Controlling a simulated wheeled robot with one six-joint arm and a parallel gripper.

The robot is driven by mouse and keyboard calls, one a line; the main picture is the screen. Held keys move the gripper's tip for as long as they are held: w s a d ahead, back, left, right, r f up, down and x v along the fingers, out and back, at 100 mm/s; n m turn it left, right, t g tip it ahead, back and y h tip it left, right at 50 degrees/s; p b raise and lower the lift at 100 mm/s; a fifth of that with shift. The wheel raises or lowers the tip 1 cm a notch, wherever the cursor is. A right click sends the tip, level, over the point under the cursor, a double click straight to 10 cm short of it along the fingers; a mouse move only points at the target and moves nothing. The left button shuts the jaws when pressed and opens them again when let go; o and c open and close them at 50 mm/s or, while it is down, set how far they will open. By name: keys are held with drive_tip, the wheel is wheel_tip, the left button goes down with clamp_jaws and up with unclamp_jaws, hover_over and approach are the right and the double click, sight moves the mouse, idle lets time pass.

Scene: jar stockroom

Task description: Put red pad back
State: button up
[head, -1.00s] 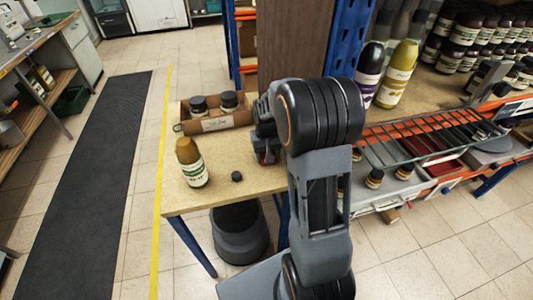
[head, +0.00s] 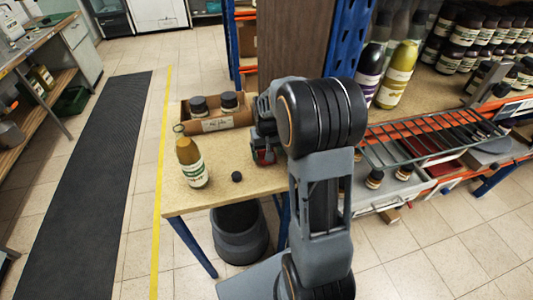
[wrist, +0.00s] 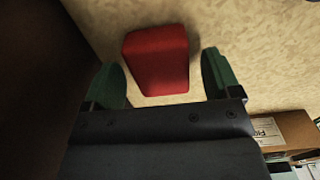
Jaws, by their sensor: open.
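The red pad (wrist: 157,58) is a small red block lying on the pale tabletop in the wrist view. My gripper (wrist: 162,82) is open, with one green finger on each side of the pad. There is a gap between the pad and each finger, and nothing is gripped. In the head view my gripper (head: 264,148) is over the right part of the small table, mostly hidden by my arm. A small dark red patch shows beneath it there, too small to tell clearly.
On the table (head: 215,190) stand a bottle with a brown top (head: 192,165), a small black cap (head: 237,177) and an open cardboard box (head: 215,123) with dark jars. A wire rack (head: 430,138) and shelves of bottles are at the right. The floor mat lane at left is clear.

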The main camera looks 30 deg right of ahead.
wheel_tip(320, 180, up, 11)
drive_tip(key=p, duration=0.1)
drive_tip(key=s+a+n+t, duration=0.1)
drive_tip(key=s+a, duration=0.4)
drive_tip(key=s, duration=0.3)
drive_tip(key=s+a+n+t, duration=0.1)
drive_tip(key=s+a+t, duration=0.1)
drive_tip(key=s+a, duration=0.2)
drive_tip(key=s, duration=0.3)
drive_tip(key=shift+s+a+f, duration=0.3)
drive_tip(key=shift+s+a, duration=0.1)
